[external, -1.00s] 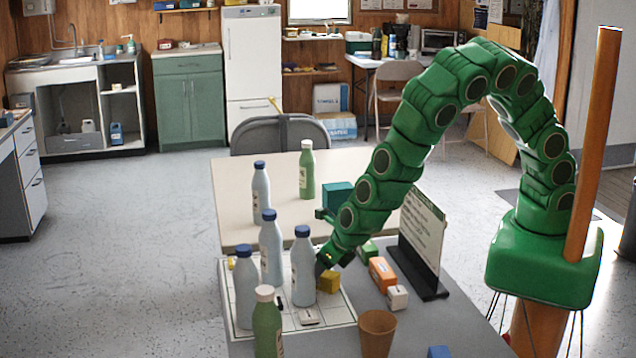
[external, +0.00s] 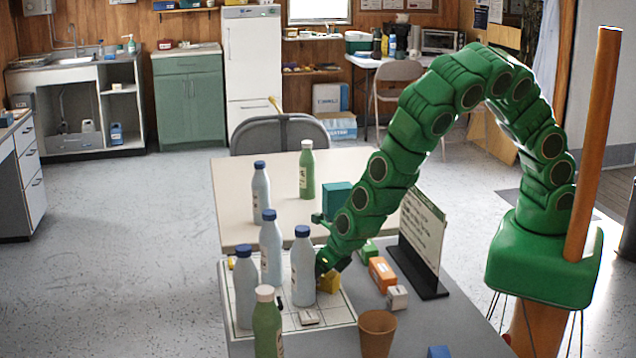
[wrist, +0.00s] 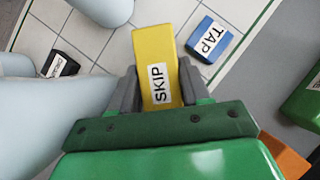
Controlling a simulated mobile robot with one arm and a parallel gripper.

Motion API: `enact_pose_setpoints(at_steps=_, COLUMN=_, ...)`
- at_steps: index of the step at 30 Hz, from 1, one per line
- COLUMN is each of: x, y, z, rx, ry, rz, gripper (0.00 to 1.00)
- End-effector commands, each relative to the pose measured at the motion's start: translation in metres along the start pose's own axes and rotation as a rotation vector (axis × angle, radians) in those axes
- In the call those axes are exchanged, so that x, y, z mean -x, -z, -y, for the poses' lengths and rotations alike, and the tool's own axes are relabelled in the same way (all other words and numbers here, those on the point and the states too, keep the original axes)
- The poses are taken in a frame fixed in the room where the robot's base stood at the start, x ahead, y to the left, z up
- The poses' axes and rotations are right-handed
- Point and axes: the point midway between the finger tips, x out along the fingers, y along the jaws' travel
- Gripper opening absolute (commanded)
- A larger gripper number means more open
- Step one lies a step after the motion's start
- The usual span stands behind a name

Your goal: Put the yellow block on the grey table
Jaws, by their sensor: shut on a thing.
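The yellow block (external: 331,282) is on the white gridded board beside the bottles. In the wrist view the yellow block (wrist: 156,50) bears the label SKIP and sits between the fingers. My gripper (external: 324,268) points down and is shut on it, one finger on each side (wrist: 158,92). The fingers hide part of the block in the external view. I cannot tell whether it is clear of the board. The grey table (external: 450,325) lies under the board's right side and has bare room to the right.
An orange block (external: 382,273), a white block (external: 397,298), a brown cup (external: 377,335) and an upright sign (external: 422,240) are to the right. A blue TAP block (wrist: 208,40) shows beside the yellow one.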

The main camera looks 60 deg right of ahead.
Motion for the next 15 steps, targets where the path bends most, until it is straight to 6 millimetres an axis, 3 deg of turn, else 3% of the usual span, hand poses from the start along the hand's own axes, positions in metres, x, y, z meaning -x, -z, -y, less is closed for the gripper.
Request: enact_pose_setpoints(at_steps=15, x=0.013, y=-0.009, z=0.003, rx=-0.002, ry=-0.003, rz=0.002, gripper=0.07)
